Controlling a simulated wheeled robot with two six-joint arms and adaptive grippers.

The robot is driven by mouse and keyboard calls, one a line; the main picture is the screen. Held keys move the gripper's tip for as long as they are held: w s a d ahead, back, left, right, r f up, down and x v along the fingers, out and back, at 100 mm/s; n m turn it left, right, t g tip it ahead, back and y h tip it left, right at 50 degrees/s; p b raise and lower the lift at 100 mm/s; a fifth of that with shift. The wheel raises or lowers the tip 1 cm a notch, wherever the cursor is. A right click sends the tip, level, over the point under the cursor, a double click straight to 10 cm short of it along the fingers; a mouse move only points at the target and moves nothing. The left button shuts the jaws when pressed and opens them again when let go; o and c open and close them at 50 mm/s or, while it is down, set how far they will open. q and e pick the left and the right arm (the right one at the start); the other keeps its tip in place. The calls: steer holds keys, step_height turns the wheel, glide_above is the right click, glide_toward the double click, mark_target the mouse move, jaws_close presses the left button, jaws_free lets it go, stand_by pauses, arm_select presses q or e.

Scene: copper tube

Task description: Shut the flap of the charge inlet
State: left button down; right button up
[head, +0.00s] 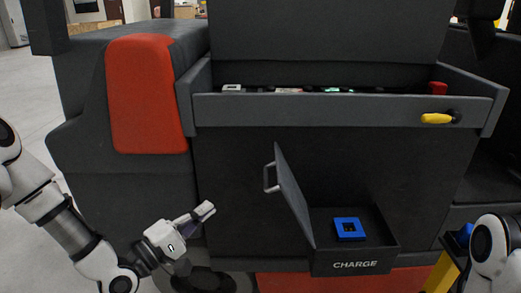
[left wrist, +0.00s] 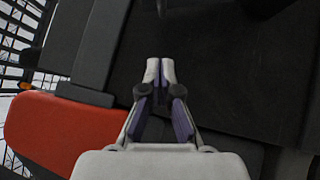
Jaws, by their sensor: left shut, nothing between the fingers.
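The dark flap (head: 293,195) of the charge inlet stands open, rising at a tilt from the left side of the inlet box. A grey handle (head: 270,178) is on its left face. The box (head: 358,266), lettered CHARGE, holds a blue square socket (head: 349,229). My left gripper (head: 205,211) is left of the flap and its handle, apart from both, pointing right. It is shut and empty; its fingertips meet in the left wrist view (left wrist: 160,70). I cannot make out the flap in that view. My right arm shows at the lower right, but its gripper does not.
Above the flap is an open tray (head: 330,108) with a yellow handle (head: 437,118). A red panel (head: 147,95) is at the upper left, also in the left wrist view (left wrist: 55,135). The dark front between gripper and flap is clear.

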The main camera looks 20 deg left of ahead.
arm_select(q)
steer(key=s+d+b+x, duration=0.1)
steer(key=d+x, duration=0.1)
steer(key=x, duration=1.1)
steer(key=shift+s+d+b, duration=0.15)
steer(key=shift+b, duration=0.25)
steer(key=shift+r, duration=0.1)
